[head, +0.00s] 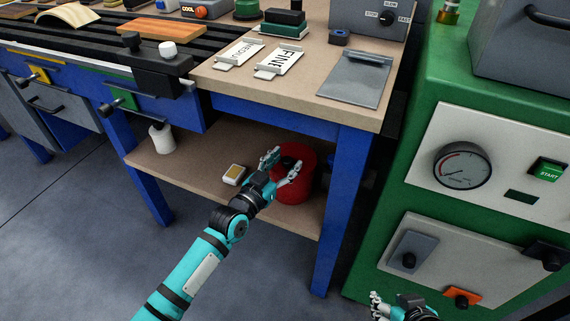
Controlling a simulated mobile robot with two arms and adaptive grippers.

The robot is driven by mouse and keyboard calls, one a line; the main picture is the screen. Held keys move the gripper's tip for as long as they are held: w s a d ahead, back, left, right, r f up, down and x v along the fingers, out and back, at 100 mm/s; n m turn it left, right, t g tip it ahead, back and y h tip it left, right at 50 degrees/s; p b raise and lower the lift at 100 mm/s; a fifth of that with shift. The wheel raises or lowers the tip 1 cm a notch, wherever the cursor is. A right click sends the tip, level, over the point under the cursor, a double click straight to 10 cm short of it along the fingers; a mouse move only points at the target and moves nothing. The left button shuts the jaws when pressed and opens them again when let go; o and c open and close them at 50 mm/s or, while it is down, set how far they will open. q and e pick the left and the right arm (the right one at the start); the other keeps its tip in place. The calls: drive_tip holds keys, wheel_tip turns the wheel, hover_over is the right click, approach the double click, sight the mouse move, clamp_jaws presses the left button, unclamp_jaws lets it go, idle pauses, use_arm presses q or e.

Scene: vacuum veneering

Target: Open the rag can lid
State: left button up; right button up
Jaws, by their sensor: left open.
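The red rag can (306,185) stands on the lower shelf of the workbench, near its right end. Its top is partly hidden behind my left gripper, and a dark area shows there. I cannot tell whether the lid is up or down. My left gripper (282,161) is open at the front of the can, its fingers spread over the near side of the rim. Nothing shows between the fingers, and contact is unclear. My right gripper (376,304) is low at the bottom edge, in front of the green machine and far from the can; its opening is unclear.
The lower shelf (195,180) also holds a small pale box (234,175) and a white container (161,138). The bench top (225,78) overhangs the can. A blue leg (343,200) stands to its right, beside the green machine (405,180).

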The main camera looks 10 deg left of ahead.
use_arm(q)
drive_tip(key=shift+w+d, duration=0.1)
drive_tip(key=shift+w, duration=0.05)
clamp_jaws()
idle(0.4)
